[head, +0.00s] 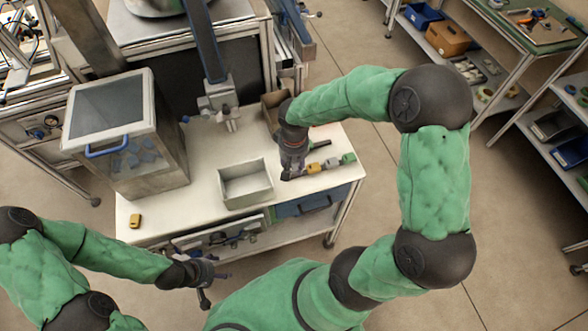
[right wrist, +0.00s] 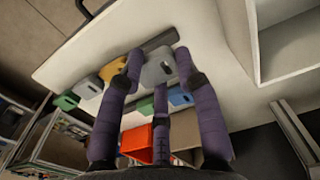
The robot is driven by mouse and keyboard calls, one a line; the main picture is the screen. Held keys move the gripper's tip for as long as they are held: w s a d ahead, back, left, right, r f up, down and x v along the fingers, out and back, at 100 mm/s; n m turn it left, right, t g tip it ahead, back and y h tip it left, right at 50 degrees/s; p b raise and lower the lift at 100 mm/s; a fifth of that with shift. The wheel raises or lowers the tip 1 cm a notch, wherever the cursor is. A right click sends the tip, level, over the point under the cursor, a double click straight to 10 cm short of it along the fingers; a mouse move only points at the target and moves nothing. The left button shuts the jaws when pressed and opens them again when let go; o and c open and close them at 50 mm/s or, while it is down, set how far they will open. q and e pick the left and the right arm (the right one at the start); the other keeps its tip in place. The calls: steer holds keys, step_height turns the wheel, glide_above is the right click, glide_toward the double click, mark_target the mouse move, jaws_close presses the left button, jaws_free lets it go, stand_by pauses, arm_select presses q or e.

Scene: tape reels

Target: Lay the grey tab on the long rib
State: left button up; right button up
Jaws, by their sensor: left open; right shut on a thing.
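My right gripper (head: 291,172) is shut on a grey tab (right wrist: 158,69), seen between its purple fingers in the right wrist view. The tab is beside or over the bare end of a long dark rib (right wrist: 164,40); I cannot tell whether it touches. Farther along the same line are a yellow tab (right wrist: 112,70), a grey-blue tab (right wrist: 88,88) and a green tab (right wrist: 67,101). In the head view the yellow tab (head: 313,168), grey tab (head: 331,163) and green tab (head: 348,158) form a row right of the gripper. My left gripper (head: 204,284) is open and empty, off the table's front.
A grey open box (head: 245,198) stands left of my right gripper. A glass-topped bin (head: 112,105) with a blue handle stands at the left. A loose yellow tab (head: 135,221) lies near the front left. An orange-red box (right wrist: 137,138) and blue pieces (right wrist: 180,95) are close behind the rib.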

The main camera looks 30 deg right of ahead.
mark_target(294, 166)
steer(key=shift+w+d+f+b, duration=0.15)
steer(key=shift+f+b, duration=0.15)
steer(key=shift+f, duration=1.5)
steer(key=shift+f, duration=0.2)
steer(key=o, duration=0.7)
steer(key=shift+o, duration=0.2)
steer(key=shift+r, duration=0.1)
steer(key=shift+r, duration=0.15)
step_height(294, 166, up, 12)
steer(key=shift+p, duration=0.95)
